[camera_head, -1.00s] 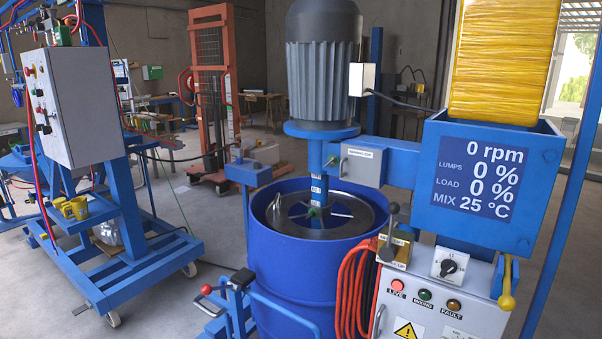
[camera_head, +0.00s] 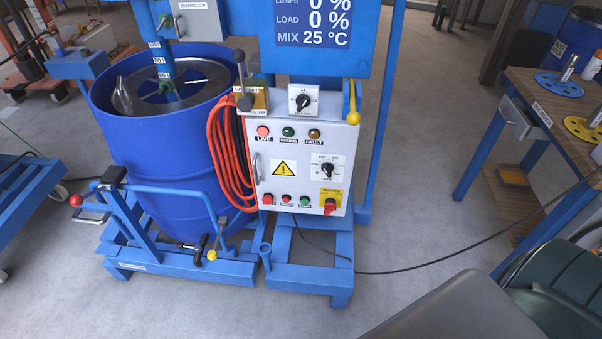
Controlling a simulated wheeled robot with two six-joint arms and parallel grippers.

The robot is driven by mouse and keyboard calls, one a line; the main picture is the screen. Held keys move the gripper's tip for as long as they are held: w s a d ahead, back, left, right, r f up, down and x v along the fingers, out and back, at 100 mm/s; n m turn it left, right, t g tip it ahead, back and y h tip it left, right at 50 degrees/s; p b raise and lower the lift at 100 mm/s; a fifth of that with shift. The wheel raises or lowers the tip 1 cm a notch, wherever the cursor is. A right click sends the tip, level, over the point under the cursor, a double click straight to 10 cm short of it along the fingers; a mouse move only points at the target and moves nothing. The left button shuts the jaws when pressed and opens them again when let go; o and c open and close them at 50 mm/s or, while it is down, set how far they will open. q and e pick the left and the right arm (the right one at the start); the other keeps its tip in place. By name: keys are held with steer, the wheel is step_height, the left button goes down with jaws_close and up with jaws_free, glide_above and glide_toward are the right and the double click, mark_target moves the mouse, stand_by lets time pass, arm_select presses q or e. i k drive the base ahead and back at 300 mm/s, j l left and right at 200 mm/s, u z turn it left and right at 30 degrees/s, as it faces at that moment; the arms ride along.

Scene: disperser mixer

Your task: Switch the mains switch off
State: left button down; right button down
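The mains switch (camera_head: 329,206) is a red rotary knob on a yellow plate. It sits at the lower right of the white control box (camera_head: 270,150) on the mixer. Its exact handle angle is too small to tell. The red LIVE lamp (camera_head: 263,131) on the box looks lit. The display (camera_head: 313,22) above shows 0 % load and 25 °C, with its top cut off. Neither of my grippers is in view.
A blue drum (camera_head: 165,150) stands left of the box in a blue frame, with a red-knobbed lever (camera_head: 76,200). Orange cable (camera_head: 228,150) hangs beside the box. A black cable (camera_head: 440,265) crosses the floor. A wooden workbench (camera_head: 560,110) stands right.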

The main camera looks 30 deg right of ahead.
mark_target(329, 208)
steer(key=z, duration=1.15)
